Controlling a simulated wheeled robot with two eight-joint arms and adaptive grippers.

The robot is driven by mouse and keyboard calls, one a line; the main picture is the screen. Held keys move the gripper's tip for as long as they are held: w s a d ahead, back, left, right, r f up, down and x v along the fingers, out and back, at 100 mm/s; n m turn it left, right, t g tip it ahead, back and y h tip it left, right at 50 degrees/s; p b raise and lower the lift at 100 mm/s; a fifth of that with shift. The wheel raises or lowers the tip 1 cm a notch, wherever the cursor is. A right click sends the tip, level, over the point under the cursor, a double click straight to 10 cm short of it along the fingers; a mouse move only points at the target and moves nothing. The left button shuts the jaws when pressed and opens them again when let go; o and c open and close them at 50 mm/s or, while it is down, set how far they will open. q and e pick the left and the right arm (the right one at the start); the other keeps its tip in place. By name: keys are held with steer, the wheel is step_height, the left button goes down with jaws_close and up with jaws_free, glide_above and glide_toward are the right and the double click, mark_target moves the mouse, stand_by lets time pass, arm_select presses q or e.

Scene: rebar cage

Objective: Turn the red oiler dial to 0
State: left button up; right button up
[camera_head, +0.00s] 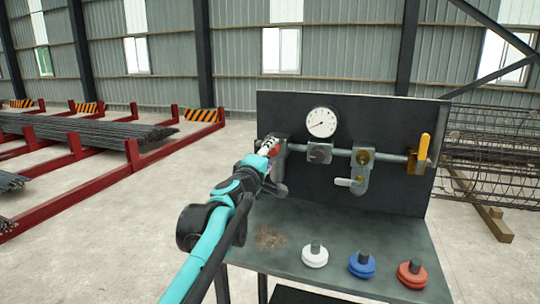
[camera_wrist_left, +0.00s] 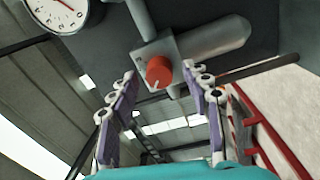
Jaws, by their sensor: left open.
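The red oiler dial (camera_wrist_left: 158,72) sits on a grey block in the left wrist view, with a thin light mark near its lower edge. My left gripper (camera_wrist_left: 160,76) is open, with one finger on either side of the dial. I cannot tell whether the fingers touch it. In the head view my left gripper (camera_head: 270,152) is at the left end of the pipe on the dark panel, and a bit of red shows among its fingers. The scale figures of the dial are not readable. My right gripper is not in view.
A pressure gauge (camera_head: 321,122), a valve with a white lever (camera_head: 350,182) and a yellow handle (camera_head: 424,147) are on the panel (camera_head: 300,195). White (camera_head: 315,257), blue (camera_head: 362,267) and red (camera_head: 412,276) knobbed discs stand on the bench (camera_head: 290,230).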

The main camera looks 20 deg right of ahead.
arm_select(q)
steer(key=shift+s, duration=0.1)
steer(key=v, duration=1.2)
steer(key=shift+f, duration=0.1)
